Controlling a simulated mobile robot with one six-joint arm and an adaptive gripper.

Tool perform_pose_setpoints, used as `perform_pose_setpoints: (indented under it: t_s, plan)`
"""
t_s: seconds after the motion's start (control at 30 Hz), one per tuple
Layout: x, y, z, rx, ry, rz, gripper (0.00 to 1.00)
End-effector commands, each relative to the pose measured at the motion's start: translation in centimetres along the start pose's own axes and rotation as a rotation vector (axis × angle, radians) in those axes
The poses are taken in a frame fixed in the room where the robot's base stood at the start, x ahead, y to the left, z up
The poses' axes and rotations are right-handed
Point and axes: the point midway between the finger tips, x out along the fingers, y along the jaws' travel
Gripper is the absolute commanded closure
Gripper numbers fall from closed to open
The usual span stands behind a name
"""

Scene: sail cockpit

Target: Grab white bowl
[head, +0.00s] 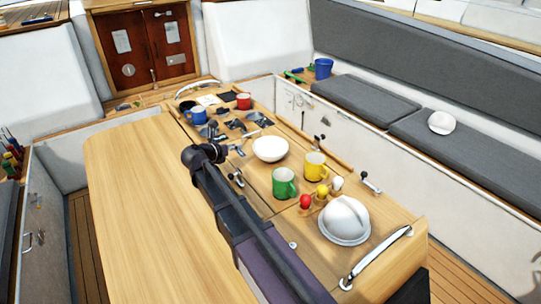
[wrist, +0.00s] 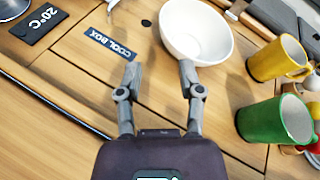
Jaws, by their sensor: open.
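The white bowl (head: 270,149) stands upright on the wooden cockpit table, and it looks empty. In the wrist view the bowl (wrist: 197,30) is at the top, just beyond my gripper (wrist: 158,72). The gripper's two fingers are spread apart with nothing between them. The right fingertip is close to the bowl's near side; I cannot tell whether it touches. In the head view my arm comes in from the bottom and its end is left of the bowl, with the fingers hard to make out.
A green mug (head: 284,183) and a yellow mug (head: 315,166) stand right of the bowl. A white hat (head: 345,220) lies on the near part of the table. A blue mug (head: 197,115) and a red mug (head: 243,101) are farther back. The left table leaf (head: 130,190) is clear.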

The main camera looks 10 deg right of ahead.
Motion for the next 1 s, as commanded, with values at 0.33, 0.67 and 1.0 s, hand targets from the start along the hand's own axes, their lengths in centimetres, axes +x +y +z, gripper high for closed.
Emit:
perform_pose_setpoints:
  t_s: [0.33, 0.67, 1.0]
  plan:
    - [0.0, 0.0, 0.0, 0.001, 0.002, -0.001, 0.51]
    - [2.7, 0.1, -0.2, 0.001, 0.001, -0.002, 0.51]
    - [7.5, 0.1, -0.2, 0.001, 0.001, -0.001, 0.51]
